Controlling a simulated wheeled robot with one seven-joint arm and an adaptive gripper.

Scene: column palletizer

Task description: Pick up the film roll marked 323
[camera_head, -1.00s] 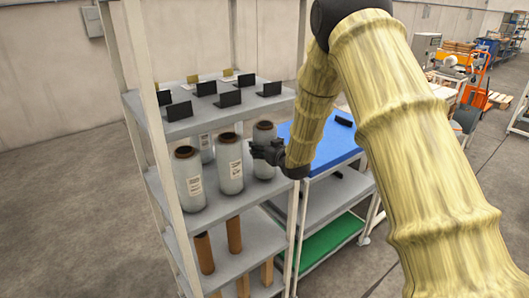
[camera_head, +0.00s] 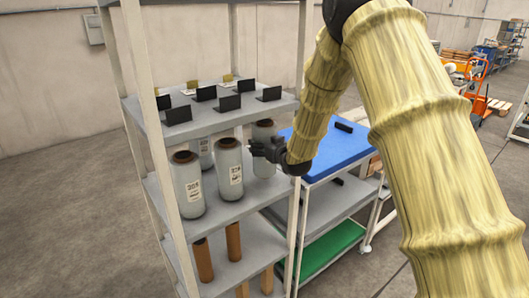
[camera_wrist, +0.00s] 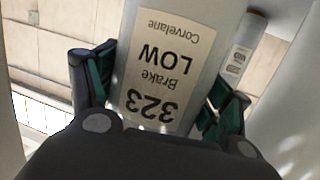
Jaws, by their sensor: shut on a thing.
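The film roll marked 323 (camera_wrist: 172,70) fills the middle of the wrist view. Its label shows upside down and reads "323 Brake LOW Corvelane". My gripper (camera_wrist: 160,92) has its green-padded fingers on both sides of this roll, shut on it. In the head view the gripper (camera_head: 262,150) is at the grey roll (camera_head: 264,131) at the right end of the shelf's middle level.
Two labelled rolls (camera_head: 188,188) (camera_head: 229,170) stand close on the left, with another (camera_head: 203,148) behind. The upper shelf (camera_head: 205,118), carrying several black cards, is just above. Shelf posts (camera_head: 301,100) stand nearby. A blue-topped table (camera_head: 335,155) is at right.

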